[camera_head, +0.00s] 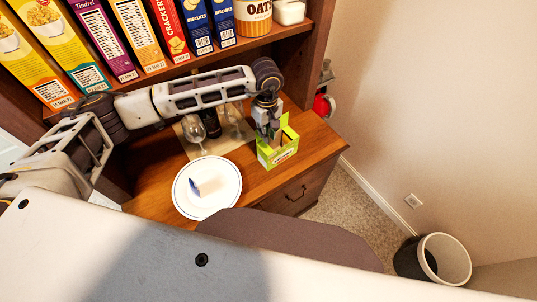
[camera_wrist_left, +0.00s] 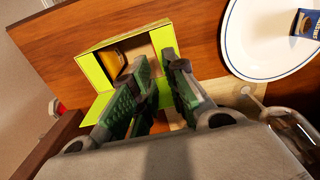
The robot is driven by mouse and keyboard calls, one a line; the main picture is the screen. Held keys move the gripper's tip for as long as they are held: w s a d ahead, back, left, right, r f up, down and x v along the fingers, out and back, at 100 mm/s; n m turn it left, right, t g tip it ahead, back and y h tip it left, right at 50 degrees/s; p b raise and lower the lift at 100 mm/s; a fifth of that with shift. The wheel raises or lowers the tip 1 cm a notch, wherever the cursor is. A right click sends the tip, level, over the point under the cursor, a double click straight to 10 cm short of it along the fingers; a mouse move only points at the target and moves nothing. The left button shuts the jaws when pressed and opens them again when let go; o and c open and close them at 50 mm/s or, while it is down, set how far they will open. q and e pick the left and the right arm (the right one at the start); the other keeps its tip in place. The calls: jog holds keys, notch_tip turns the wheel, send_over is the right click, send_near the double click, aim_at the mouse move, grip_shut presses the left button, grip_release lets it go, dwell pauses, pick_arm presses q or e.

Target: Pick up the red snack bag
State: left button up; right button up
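No red snack bag can be made out clearly in either view. A bright green open box (camera_head: 279,153) stands on the wooden counter, flaps up; in the wrist view the green box (camera_wrist_left: 88,68) shows a cardboard interior with a small yellow-brown item (camera_wrist_left: 134,53) inside, partly hidden by a finger. My left gripper (camera_head: 268,132) points down at the box's opening. In the wrist view the left gripper's fingers (camera_wrist_left: 156,68) are apart, with a gap and nothing seen held between them. My right gripper is not in view.
A white plate (camera_head: 222,204) with a small blue packet (camera_head: 195,187) lies left of the box. Glasses (camera_head: 194,129) stand behind on a mat. A red object (camera_head: 321,106) shows at the hutch's right side. Cereal boxes fill the shelf above. A bin (camera_head: 446,259) stands on the floor.

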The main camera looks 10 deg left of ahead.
pick_arm(q)
jog(key=shift+f, duration=0.9)
jog(key=f, duration=0.1)
jog(key=f+p, duration=0.1)
jog(key=f, duration=0.1)
jog(key=shift+s+d+f, duration=0.2)
jog(key=shift+d, duration=0.1)
jog(key=shift+f+p, duration=0.3)
jog(key=shift+f, duration=0.4)
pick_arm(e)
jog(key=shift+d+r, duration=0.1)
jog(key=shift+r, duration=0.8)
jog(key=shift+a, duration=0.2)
